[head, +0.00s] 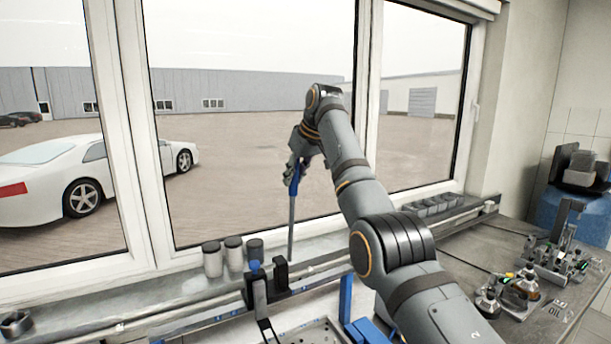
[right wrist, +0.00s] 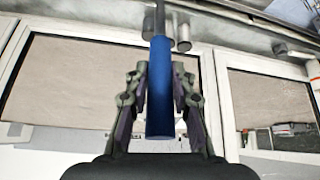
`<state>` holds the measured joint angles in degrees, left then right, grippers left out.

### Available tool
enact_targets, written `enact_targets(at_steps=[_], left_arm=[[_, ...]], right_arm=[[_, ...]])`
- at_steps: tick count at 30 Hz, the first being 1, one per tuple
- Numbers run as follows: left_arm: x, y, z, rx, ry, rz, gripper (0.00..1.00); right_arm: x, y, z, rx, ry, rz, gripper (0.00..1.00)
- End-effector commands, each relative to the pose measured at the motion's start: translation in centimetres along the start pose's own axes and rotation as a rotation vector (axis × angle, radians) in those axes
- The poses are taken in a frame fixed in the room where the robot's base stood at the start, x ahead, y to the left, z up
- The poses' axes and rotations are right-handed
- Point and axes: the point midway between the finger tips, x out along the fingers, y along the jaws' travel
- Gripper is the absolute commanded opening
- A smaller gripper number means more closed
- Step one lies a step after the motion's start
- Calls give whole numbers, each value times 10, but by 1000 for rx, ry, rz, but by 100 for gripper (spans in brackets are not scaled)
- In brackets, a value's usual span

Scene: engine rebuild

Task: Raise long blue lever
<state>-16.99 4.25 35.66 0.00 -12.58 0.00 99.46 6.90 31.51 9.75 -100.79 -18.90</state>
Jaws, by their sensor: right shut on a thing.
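The long lever stands nearly upright in front of the window in the head view. It has a grey rod (head: 292,232) and a blue handle (head: 295,180) at its top. My right gripper (head: 296,172) is at the blue handle and shut on it. In the right wrist view, the blue handle (right wrist: 159,90) lies between the two fingers of my right gripper (right wrist: 159,95), and its grey rod runs away toward the top edge. The rod's lower end is by the black brackets (head: 268,282) at the bench. My left gripper is not in view.
Several grey cylinders (head: 233,254) stand on the sill left of the rod. A metal nut (head: 16,323) lies at the far left. The window frame (head: 367,100) is close behind my right arm.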

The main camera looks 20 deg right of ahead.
Motion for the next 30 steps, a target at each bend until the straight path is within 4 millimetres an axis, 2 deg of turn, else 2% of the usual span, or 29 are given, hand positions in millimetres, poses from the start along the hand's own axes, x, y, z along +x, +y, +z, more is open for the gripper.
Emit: enact_targets(at_steps=[13, 14, 18, 26, 30], left_arm=[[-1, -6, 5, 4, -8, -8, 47], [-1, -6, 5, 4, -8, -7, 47], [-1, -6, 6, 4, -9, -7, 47], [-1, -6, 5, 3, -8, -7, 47], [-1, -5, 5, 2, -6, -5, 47]], right_arm=[[-6, -2, -5, 0, 8, 9, 0], [-6, -2, -5, 0, 8, 9, 26], [-5, -2, -4, 1, 5, 7, 45], [-4, -2, -3, 1, 0, 5, 47], [-13, -2, -3, 1, 1, 6, 47]])
